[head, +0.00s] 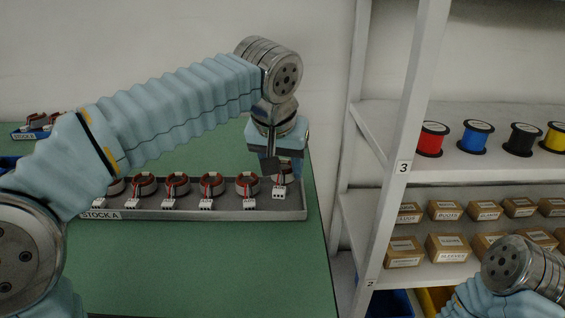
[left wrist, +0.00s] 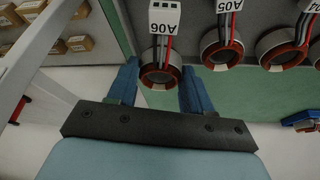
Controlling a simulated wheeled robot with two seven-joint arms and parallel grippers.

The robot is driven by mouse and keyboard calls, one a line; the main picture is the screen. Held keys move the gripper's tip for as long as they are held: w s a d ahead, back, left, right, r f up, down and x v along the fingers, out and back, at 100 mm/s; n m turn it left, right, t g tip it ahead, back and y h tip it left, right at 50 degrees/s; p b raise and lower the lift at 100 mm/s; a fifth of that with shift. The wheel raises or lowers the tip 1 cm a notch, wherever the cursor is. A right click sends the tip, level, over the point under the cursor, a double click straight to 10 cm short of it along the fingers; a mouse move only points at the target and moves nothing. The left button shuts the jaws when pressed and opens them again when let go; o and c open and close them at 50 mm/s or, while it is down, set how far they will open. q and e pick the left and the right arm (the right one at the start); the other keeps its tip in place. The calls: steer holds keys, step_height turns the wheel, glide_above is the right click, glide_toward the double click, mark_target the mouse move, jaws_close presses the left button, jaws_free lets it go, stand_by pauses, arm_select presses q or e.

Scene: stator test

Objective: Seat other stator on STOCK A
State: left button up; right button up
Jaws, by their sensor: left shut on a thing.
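My left gripper (head: 272,166) points down over the right end of the STOCK A tray (head: 225,214). It is shut on a stator (head: 284,183) with a copper-brown ring, red and dark leads and a white connector. The left wrist view shows this stator (left wrist: 160,77) between the two blue fingers, its connector marked A06. In the head view its connector shows higher than those of the row beside it; I cannot tell whether it touches the tray. Several stators (head: 246,184) stand in a row to its left, including one marked A05 (left wrist: 222,45). My right gripper is out of view.
The tray lies on a green table (head: 200,265), whose front is clear. A blue bin (head: 30,133) with stators is at the far left. A shelf rack (head: 405,150) with wire spools (head: 476,137) and small boxes (head: 447,248) stands to the right, past the table edge.

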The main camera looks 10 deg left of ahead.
arm_select(q)
steer(key=shift+f, duration=0.15)
steer(key=shift+f+b, duration=0.7)
steer(key=shift+f, duration=0.05)
steer(key=shift+f, duration=0.35)
stand_by(0.3)
steer(key=o, duration=1)
steer(key=shift+r, duration=0.1)
steer(key=shift+r+p, duration=1.15)
steer(key=shift+r, duration=1.3)
